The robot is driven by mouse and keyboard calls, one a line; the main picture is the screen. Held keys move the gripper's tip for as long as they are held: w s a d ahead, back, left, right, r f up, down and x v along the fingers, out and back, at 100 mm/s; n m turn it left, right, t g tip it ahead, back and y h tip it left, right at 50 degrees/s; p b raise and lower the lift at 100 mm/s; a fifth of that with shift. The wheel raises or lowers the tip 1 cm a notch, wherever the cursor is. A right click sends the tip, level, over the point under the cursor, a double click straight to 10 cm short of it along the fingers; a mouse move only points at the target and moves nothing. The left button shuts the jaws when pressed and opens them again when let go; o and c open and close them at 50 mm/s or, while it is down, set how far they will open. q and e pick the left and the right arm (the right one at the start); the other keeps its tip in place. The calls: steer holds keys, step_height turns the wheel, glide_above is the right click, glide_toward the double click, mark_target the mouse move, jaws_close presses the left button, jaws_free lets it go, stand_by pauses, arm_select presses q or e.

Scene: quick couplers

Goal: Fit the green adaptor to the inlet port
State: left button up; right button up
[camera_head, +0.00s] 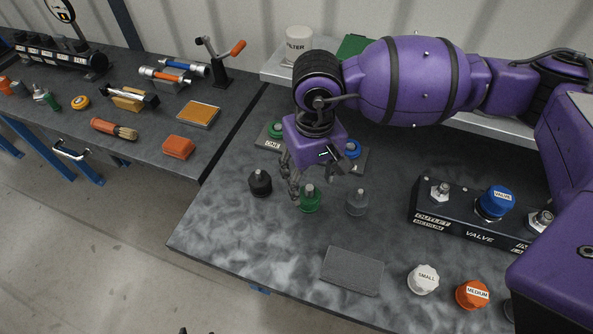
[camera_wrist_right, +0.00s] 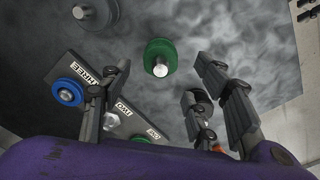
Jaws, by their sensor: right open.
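The green adaptor (camera_head: 310,203) stands upright on the dark worktable, between a black adaptor (camera_head: 260,183) and a grey adaptor (camera_head: 357,203). My right gripper (camera_head: 303,190) is open above and beside it, pointing down. In the right wrist view the green adaptor (camera_wrist_right: 160,54) lies ahead of the spread fingers (camera_wrist_right: 168,82), with nothing gripped. The inlet port (camera_head: 541,219) is the metal fitting at the right end of the black valve block (camera_head: 462,229); its label is partly hidden by my arm. My left gripper cannot be made out.
A plate labelled ONE, TWO, THREE (camera_wrist_right: 82,72) holds a blue ring (camera_wrist_right: 66,92) and other fittings behind the gripper. A blue valve cap (camera_head: 495,201) stands mid-block. White (camera_head: 423,279) and orange (camera_head: 472,294) caps and a grey pad (camera_head: 352,271) lie in front.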

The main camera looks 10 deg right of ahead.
mark_target(312, 186)
steer(key=shift+d+f+p, duration=0.15)
steer(key=shift+f+p, duration=0.1)
steer(key=shift+f, duration=1.2)
steer(key=shift+d+f+p, duration=0.1)
steer(key=shift+f+p, duration=0.15)
steer(key=shift+f, duration=1.15)
steer(key=c, duration=1.3)
steer(key=shift+o, duration=0.2)
steer(key=shift+r, duration=0.1)
